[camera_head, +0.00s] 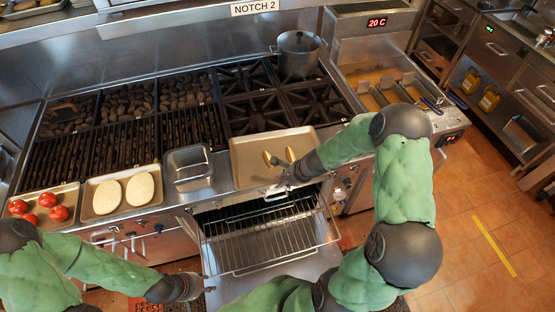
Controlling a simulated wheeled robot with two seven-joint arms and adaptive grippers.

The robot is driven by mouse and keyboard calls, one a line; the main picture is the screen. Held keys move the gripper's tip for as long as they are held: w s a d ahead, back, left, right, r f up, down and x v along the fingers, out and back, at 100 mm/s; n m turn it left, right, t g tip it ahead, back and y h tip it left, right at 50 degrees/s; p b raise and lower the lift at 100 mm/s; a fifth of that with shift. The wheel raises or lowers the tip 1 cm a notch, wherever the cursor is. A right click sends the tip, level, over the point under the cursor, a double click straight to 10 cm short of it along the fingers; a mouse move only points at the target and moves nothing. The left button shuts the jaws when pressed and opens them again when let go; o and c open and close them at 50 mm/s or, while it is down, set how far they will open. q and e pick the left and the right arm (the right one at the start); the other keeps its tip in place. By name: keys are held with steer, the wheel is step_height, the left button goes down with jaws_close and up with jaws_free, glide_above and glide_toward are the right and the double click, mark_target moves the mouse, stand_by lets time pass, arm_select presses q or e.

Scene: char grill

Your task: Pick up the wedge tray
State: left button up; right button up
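The wedge tray (244,158) is a shallow beige metal tray with a couple of yellow wedges (268,158) in it. It lies flat on the front ledge of the grill range, below the burners. My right gripper (276,182) is at the tray's front edge, near its right half, and partly covers it. I cannot tell whether its fingers are apart or closed on the rim. My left gripper (200,288) is low in front of the range, left of the open oven and well apart from the tray. Its fingers are too small to read.
The oven door (270,287) hangs open below the tray, with a wire rack (268,240) pulled out. Left of the tray are a steel pan (188,168), a bread tray (100,210) and a tomato tray (68,190). A pot (298,55) stands on the back burners. A fryer (385,85) is at right.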

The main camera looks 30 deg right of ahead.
steer(key=shift+f, duration=0.15)
jaws_close()
steer(key=shift+w, duration=0.1)
